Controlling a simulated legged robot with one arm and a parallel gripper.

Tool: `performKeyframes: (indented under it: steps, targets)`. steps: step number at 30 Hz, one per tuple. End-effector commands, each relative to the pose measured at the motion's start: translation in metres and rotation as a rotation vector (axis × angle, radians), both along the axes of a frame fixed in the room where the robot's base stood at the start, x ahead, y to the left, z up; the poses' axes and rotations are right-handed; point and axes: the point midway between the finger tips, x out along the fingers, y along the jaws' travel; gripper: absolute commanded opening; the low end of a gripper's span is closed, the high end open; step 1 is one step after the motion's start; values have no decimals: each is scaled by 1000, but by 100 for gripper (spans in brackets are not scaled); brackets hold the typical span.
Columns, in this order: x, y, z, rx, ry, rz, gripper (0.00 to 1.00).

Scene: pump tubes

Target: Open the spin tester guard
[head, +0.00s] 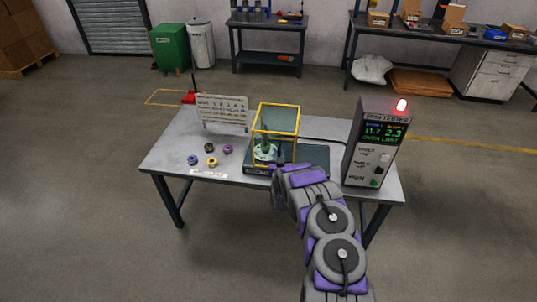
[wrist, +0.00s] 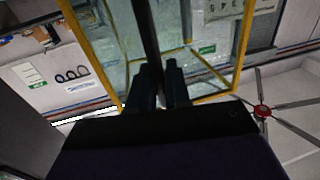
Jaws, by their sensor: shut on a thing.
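The spin tester guard (head: 278,104) is a clear box with a yellow frame. It stands over a pale round rotor (head: 265,152) on the dark spin tester base (head: 315,158). In the wrist view the guard's yellow frame (wrist: 240,50) and clear panels fill the upper middle. My gripper (head: 277,170) is at the guard's near lower side; my arm hides its fingers in the head view. In the wrist view my gripper (wrist: 160,82) has its fingers shut around a dark bar (wrist: 148,35) at the guard, which looks like its handle.
A white board (head: 222,112) stands back left. Several small coloured rings (head: 211,161) lie on the grey table (head: 170,146), left of the guard.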

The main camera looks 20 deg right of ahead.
Motion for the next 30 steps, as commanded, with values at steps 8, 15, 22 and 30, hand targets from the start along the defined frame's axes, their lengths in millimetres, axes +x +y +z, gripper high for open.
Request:
performKeyframes:
  steps: [8,15,22,30]
  targets:
    - [-49,-72,-3,3,6,-6,0]
    - [-79,-116,-1,0,2,-3,0]
    - [-93,-138,-1,-1,4,-1,0]
    - [-96,-142,-1,-1,4,0,0]
